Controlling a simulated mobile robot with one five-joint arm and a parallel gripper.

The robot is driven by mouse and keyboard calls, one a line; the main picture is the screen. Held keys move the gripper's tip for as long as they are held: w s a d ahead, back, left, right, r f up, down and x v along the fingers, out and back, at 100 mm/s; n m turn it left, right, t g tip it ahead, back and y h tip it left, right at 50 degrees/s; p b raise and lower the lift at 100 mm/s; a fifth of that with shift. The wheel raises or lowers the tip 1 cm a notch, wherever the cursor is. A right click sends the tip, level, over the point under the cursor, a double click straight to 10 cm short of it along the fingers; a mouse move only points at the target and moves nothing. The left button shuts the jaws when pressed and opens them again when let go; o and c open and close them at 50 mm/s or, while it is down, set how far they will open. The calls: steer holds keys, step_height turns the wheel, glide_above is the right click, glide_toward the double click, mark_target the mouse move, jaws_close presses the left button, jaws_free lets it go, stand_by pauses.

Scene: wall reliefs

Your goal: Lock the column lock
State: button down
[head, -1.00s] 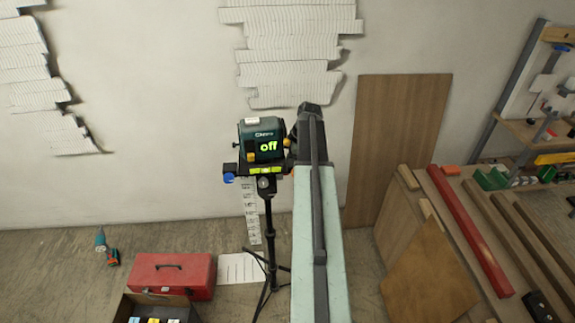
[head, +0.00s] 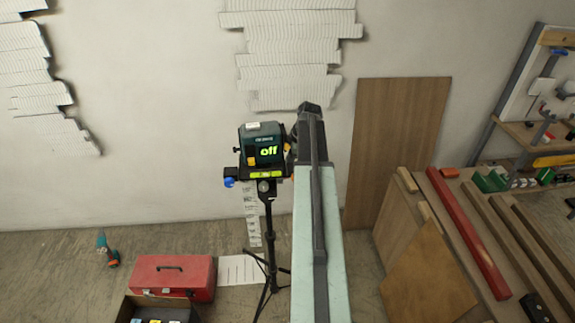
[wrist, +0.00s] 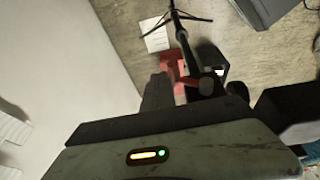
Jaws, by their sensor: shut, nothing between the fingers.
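A black tripod (head: 269,225) stands near the wall in the head view. It carries a dark green device (head: 262,143) whose green display reads "off". A blue knob (head: 229,182) sits at the left of its mount. In the wrist view, the tripod's dark column (wrist: 184,45) runs down towards a round dark knob (wrist: 207,85); I cannot tell whether this knob is the column lock. My gripper (wrist: 158,88) is shut and empty, just left of the knob; contact cannot be told. In the head view my arm hides part of the gripper and the tripod's right side.
A red toolbox (head: 172,277) and an open box (head: 155,309) stand on the floor left of the tripod. A drill (head: 107,250) is farther left. A wooden panel (head: 397,140) leans on the wall at right, near a bench with planks and a red beam (head: 468,233).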

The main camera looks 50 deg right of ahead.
steer(key=w+d+r+p, duration=0.1)
steer(key=d+r+p, duration=0.3)
steer(key=r+p, duration=0.4)
steer(key=shift+d+r, duration=0.25)
steer(key=shift+d, duration=0.1)
steer(key=shift+w, duration=0.1)
